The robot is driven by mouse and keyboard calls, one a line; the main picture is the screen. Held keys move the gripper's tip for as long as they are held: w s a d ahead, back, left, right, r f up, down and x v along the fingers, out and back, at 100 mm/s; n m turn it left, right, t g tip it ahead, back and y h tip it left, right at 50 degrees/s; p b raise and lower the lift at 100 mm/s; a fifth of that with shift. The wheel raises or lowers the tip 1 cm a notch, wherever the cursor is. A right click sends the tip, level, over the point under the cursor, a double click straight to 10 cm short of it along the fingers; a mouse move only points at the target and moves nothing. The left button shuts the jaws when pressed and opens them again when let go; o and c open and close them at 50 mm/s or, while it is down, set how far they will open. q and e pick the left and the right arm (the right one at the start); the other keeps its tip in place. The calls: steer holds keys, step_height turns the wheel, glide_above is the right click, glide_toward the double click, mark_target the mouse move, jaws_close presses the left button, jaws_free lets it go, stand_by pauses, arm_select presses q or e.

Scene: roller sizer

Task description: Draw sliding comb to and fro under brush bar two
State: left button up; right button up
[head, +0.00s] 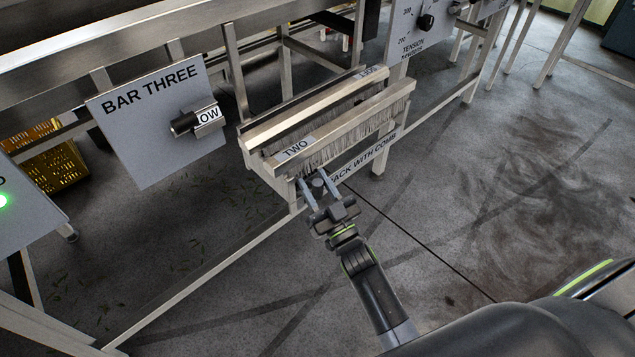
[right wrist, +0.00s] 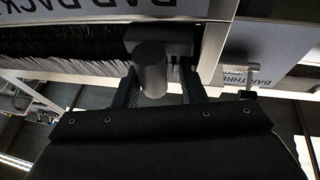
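Brush bar two (head: 340,121), marked TWO, is a metal beam with grey bristles hanging under it, in the middle of the head view. A grey round knob (head: 318,182) sticks out at its left end and seems to be the handle of the sliding comb; the comb's teeth are hidden. My right gripper (head: 319,185) is at this knob, with one finger on each side. In the right wrist view the knob (right wrist: 151,72) stands between the spread fingers, with a gap showing at the right finger. Dark bristles (right wrist: 65,47) show beside it. My left gripper is not in view.
A BAR THREE panel (head: 160,125) with a latch marked LOW (head: 205,117) stands left of the bar. A sign about a comb (head: 362,157) runs below the bristles. A tension panel (head: 418,35) is at the back. The floor at right is clear.

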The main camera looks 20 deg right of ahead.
steer(key=shift+o, duration=0.6)
steer(key=shift+r, duration=0.1)
steer(key=shift+s+d, duration=0.1)
steer(key=shift+s, duration=0.15)
steer(key=v, duration=1.7)
steer(key=shift+f, duration=0.2)
steer(key=shift+w, duration=0.1)
